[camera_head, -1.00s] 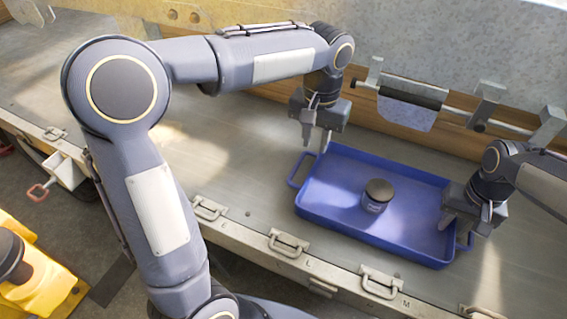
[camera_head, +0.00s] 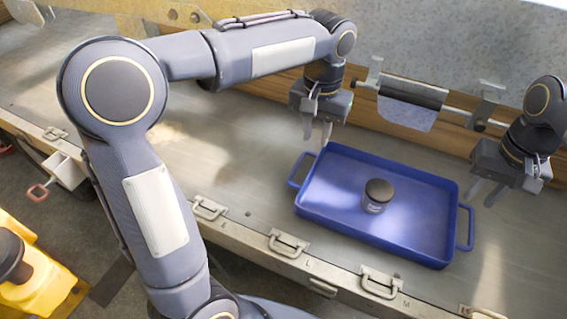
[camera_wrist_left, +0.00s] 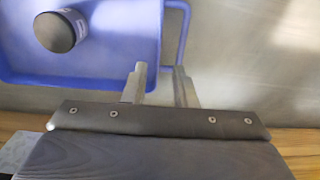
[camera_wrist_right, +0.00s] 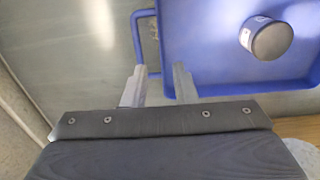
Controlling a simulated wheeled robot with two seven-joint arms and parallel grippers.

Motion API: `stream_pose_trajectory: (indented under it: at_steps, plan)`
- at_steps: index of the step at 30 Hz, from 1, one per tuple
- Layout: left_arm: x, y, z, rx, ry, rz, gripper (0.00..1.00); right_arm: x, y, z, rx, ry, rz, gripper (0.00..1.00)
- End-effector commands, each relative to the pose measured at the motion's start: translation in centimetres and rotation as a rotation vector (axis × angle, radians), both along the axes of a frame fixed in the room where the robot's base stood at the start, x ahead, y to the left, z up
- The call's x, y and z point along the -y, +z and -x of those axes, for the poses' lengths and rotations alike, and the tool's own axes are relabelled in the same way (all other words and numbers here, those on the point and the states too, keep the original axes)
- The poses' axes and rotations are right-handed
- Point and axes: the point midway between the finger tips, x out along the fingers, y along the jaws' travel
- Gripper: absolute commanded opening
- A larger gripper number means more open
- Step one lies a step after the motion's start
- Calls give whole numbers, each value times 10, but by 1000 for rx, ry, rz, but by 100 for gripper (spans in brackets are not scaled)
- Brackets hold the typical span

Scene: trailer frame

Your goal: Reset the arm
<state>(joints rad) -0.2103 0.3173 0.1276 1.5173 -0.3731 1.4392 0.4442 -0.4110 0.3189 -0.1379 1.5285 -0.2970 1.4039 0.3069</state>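My left gripper (camera_head: 318,132) is above the far left corner of the blue tray (camera_head: 330,219), raised clear of its rim. Its two fingers are parted with a gap and nothing between them, as the left wrist view shows (camera_wrist_left: 160,84). My right gripper (camera_head: 484,192) is above and beyond the tray's right end, empty. Its fingers are parted in the right wrist view (camera_wrist_right: 159,85), with the tray handle (camera_wrist_right: 140,38) seen below. A small jar with a dark lid (camera_head: 378,192) stands upright in the tray. It also shows in both wrist views.
The tray rests on a grey metal bed (camera_head: 200,150) with latches along its front edge (camera_head: 288,243). A metal wall (camera_head: 450,45) and a rail with brackets (camera_head: 410,97) run along the back. A yellow object (camera_head: 35,275) is at lower left.

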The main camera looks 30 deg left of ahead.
Motion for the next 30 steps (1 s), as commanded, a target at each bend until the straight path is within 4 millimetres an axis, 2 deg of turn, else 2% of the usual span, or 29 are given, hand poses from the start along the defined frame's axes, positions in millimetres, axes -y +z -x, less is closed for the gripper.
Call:
stream_pose_trajectory:
  at_steps: [15, 18, 20, 23, 27, 30]
  plan:
    - [0, 0, 0, 0, 0, 1, 25, 0, 2, 0, 1, -1, -1, 25]
    - [-6, 3, 8, 12, 1, 14, 25, 7, 4, 7, 10, -7, -21, 25]
    - [-13, 5, 19, 30, 4, 34, 25, 14, 5, 18, 26, -15, -53, 25]
    - [-29, 8, 51, 80, 9, 89, 25, 32, 7, 49, 72, -35, -132, 25]
    - [-46, 2, 108, 184, 28, 186, 25, 48, 2, 106, 175, -70, -249, 25]
    - [-50, -7, 140, 255, 43, 240, 25, 50, -6, 138, 248, -94, -302, 25]
